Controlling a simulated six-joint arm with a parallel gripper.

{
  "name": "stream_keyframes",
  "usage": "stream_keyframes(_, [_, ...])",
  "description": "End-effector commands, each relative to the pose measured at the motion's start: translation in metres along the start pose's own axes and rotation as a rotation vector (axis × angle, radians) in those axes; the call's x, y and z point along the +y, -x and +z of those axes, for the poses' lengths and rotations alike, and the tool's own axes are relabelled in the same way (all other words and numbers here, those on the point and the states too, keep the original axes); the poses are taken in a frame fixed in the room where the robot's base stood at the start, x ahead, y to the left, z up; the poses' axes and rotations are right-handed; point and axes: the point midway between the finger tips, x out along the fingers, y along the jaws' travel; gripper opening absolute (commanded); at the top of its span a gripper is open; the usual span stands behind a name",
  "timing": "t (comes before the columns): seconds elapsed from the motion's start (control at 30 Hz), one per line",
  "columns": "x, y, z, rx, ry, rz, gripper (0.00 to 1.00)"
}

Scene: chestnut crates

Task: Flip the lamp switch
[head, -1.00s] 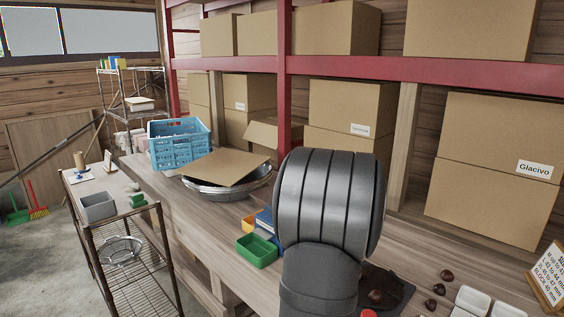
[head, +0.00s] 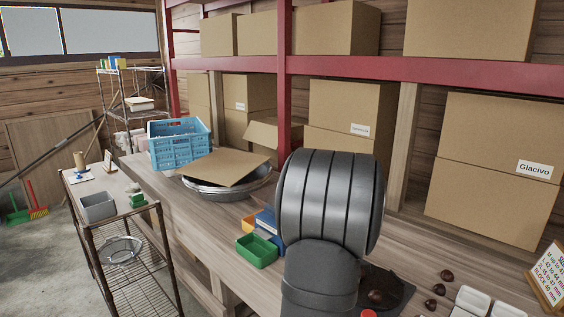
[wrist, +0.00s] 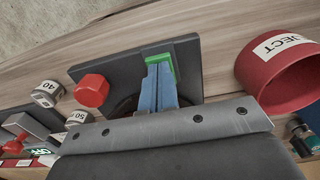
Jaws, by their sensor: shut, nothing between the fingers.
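In the wrist view my gripper (wrist: 159,82) shows as two blue fingers lying side by side, shut and empty, over a dark plate (wrist: 185,60). A green piece (wrist: 160,67) shows around the fingertips; I cannot tell whether they touch it. A red hexagonal knob (wrist: 92,90) is on the plate's left side. At the far left is a dark unit with a grey block (wrist: 33,127) and a small green marking (wrist: 40,150). I cannot tell which part is the lamp switch. In the head view my arm hides the gripper.
A red cup (wrist: 285,72) labelled as reject stands right of the plate. Round pieces marked 40 (wrist: 47,93) and 50 (wrist: 77,119) lie at left. In the head view, a green bin (head: 257,251), loose chestnuts (head: 438,289) and white trays (head: 472,300) are around my arm.

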Motion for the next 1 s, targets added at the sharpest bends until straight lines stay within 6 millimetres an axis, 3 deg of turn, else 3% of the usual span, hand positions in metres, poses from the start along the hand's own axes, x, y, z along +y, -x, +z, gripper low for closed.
stream_keyframes(0.37, [0.000, -0.004, 0.000, 0.000, 0.000, 0.000, 0.00])
stream_keyframes(1.0, [0.000, 0.046, 0.000, 0.002, 0.000, -0.001, 0.00])
